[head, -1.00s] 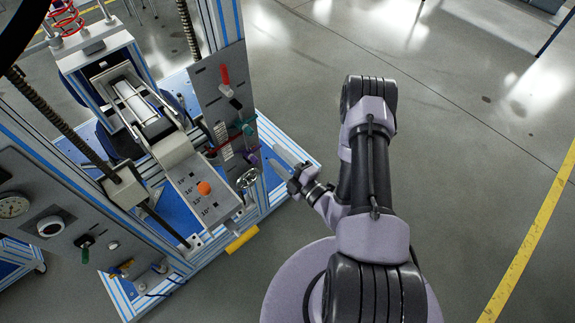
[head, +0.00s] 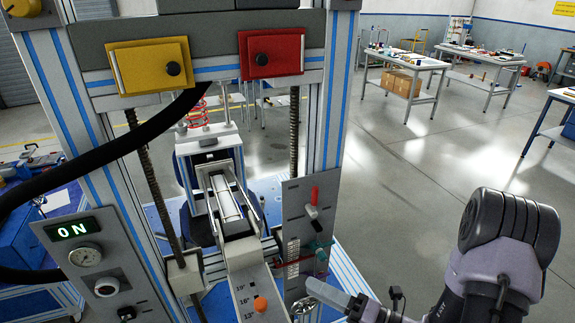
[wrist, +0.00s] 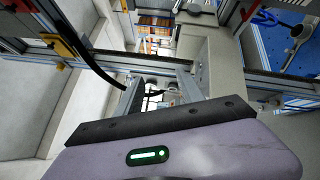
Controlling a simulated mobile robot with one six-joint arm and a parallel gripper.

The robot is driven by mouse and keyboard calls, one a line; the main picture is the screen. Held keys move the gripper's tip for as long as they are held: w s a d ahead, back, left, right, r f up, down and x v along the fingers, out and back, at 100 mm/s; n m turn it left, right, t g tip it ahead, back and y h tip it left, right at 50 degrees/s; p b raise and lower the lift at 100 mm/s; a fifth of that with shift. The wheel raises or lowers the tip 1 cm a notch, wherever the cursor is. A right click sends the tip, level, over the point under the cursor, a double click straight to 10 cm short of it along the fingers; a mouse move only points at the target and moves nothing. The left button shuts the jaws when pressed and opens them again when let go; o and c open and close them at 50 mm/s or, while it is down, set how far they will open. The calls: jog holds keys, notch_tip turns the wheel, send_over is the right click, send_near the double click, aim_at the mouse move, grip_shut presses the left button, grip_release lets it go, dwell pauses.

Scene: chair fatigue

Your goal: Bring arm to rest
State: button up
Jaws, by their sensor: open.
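My gripper (head: 328,296) shows at the bottom of the head view, beside the lever panel of a chair-testing machine. Its grey fingers point left toward the panel. In the wrist view my gripper (wrist: 160,92) has its two fingers apart with nothing between them. My purple and black arm (head: 505,245) is bent at the lower right of the head view, and its lower part is cut off by the frame edge.
The machine's blue-striped post (head: 335,110) and lever panel (head: 308,215) stand close to my gripper. An angled plate with an orange knob (head: 260,304) is to its left. A lit ON display (head: 72,230) is at left. Workbenches (head: 405,62) stand far back; open floor (head: 420,170) lies to the right.

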jog(key=s+a+r+n+g+h+b, duration=0.1)
jog(key=s+a+n+g+h+b, duration=0.2)
jog(key=s+n+g, duration=0.55)
jog(key=s+a+r+n+g+h+b, duration=0.15)
jog(key=s+a+n+g, duration=0.3)
jog(key=n, duration=0.75)
jog(key=s+d+r+n+t+h+b, duration=0.2)
jog(key=d+n+t+h+b, duration=0.3)
jog(key=n, duration=0.9)
jog(key=d+t+h, duration=0.3)
jog(key=h, duration=0.1)
jog(key=shift+r, duration=0.2)
jog(key=shift+h, duration=0.25)
jog(key=shift+c, duration=0.5)
